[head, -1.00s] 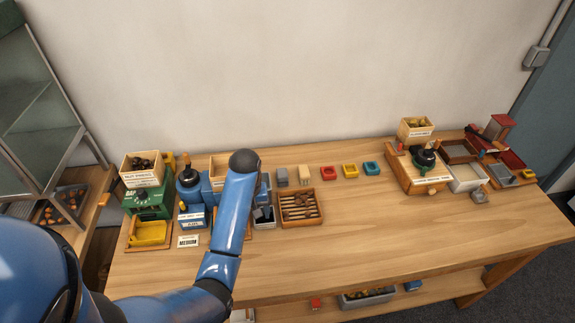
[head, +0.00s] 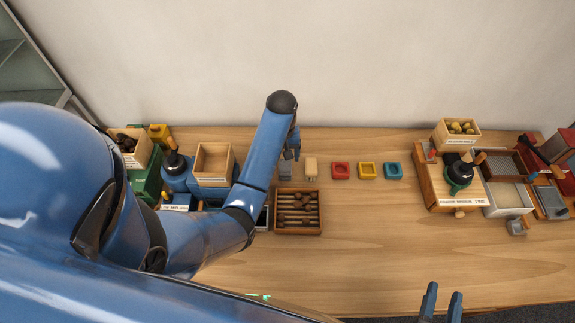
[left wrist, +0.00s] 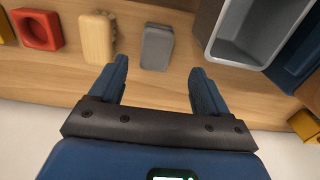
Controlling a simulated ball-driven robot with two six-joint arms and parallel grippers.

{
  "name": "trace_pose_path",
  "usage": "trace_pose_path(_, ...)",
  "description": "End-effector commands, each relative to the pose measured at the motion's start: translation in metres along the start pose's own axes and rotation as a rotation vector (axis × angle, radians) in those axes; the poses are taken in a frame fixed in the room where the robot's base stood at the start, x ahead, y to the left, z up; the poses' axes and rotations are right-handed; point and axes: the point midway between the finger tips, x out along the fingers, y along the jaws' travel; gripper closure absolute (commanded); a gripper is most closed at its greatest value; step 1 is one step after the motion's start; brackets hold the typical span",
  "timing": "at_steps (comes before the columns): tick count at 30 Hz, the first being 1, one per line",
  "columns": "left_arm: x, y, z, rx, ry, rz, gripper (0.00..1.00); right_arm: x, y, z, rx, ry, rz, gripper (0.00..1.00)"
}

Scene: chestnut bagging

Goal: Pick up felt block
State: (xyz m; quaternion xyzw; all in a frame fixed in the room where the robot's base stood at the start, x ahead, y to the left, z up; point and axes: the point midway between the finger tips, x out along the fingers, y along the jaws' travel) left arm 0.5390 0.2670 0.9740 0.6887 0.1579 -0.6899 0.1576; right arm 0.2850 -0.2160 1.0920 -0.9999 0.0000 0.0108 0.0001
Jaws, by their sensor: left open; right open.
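A grey block (left wrist: 157,47), which looks like the felt block, lies on the table between a pale wooden brush (left wrist: 97,38) and a grey metal tray. In the head view the grey block (head: 285,170) is partly hidden by my left arm. My left gripper (left wrist: 160,68) is open, its fingertips just short of the block and to either side of it; nothing is between the fingers. In the head view my left gripper (head: 292,152) is mostly hidden behind its wrist. My right gripper (head: 441,303) is open and empty at the bottom edge.
Red (head: 341,171), yellow (head: 367,171) and blue (head: 393,171) square pieces stand right of the brush. A wooden tray (head: 298,232) with chestnuts is in front. The grey metal tray (left wrist: 213,42) stands close beside the block. The table's middle right is clear.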

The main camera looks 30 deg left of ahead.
Motion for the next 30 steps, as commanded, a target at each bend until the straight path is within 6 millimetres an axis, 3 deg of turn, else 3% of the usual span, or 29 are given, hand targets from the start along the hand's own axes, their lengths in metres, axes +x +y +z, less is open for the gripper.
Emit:
trace_pose_path(6,0.025,0.001,0.000,0.000,0.000,0.000,0.23,0.000,0.000,-0.004,0.000,0.000,0.000,0.57)
trace_pose_path(14,0.037,0.002,0.001,0.000,-0.002,-0.001,0.23,0.000,0.000,-0.009,0.000,0.000,0.000,0.57)
trace_pose_path(24,0.076,0.006,0.001,0.000,-0.002,-0.001,0.23,0.000,0.000,-0.019,0.000,0.000,0.000,0.57)
trace_pose_path(30,0.082,0.006,0.001,0.000,0.001,0.000,0.23,0.000,0.000,-0.019,0.000,0.000,0.000,0.57)
